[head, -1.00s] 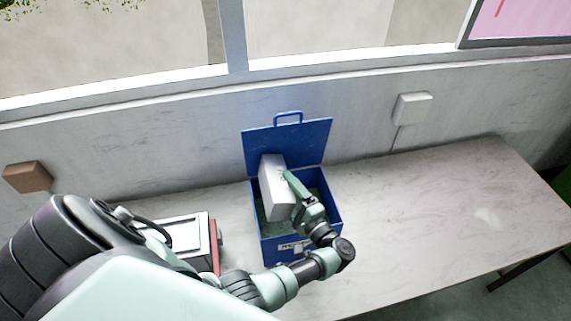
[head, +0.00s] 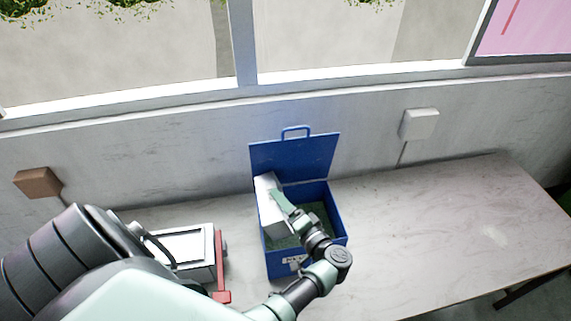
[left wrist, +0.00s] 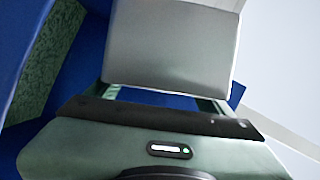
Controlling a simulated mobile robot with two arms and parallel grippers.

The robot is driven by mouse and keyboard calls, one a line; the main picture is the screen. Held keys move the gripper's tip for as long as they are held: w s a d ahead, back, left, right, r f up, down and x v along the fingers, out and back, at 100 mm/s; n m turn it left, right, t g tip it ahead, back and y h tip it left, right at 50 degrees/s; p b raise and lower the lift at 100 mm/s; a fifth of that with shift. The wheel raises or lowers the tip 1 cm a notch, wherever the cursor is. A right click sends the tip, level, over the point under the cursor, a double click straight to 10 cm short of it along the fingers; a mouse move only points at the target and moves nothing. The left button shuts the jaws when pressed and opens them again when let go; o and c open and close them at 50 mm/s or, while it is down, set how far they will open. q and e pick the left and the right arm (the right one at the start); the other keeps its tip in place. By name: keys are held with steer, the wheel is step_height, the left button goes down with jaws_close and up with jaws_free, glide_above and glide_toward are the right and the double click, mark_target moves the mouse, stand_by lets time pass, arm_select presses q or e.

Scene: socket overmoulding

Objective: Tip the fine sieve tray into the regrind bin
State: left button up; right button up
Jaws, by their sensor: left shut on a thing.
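The fine sieve tray (head: 267,207), a pale grey box shape, is tipped steeply on its side at the left part of the blue regrind bin (head: 276,265). The bin's lid (head: 292,158) stands open at the back. Green material (head: 318,214) shows inside the bin. My left gripper (head: 281,201) is shut on the tray above the bin opening. In the left wrist view the tray's flat grey face (left wrist: 170,45) fills the space past the fingers, with blue bin wall and green material at left. The tray's inside is hidden. My right gripper is not in view.
A grey box-shaped unit with a white top (head: 187,248) and a red handle (head: 220,262) stands left of the bin. The worktop (head: 440,220) right of the bin is clear. The wall is close behind the bin.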

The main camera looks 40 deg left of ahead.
arm_select(q)
steer(key=shift+a, duration=0.1)
steer(key=shift+s+a+f, duration=0.1)
steer(key=shift+s+a, duration=0.15)
steer(key=s+a+n, duration=0.1)
steer(key=s+a+n+h, duration=0.1)
steer(key=s+a, duration=0.1)
steer(key=shift+s+f, duration=0.1)
steer(key=shift+s, duration=0.2)
steer(key=shift+w, duration=0.15)
steer(key=shift+n, duration=0.3)
steer(key=shift+s+a+f+n+t+h, duration=0.25)
steer(key=shift+s+a+n+h, duration=0.1)
steer(key=shift+s+n, duration=0.25)
steer(key=shift+s+a+f+n+t+h, duration=0.25)
steer(key=shift+s+a+n+h, duration=0.1)
steer(key=shift+s+n, duration=0.2)
steer(key=shift+r, duration=0.1)
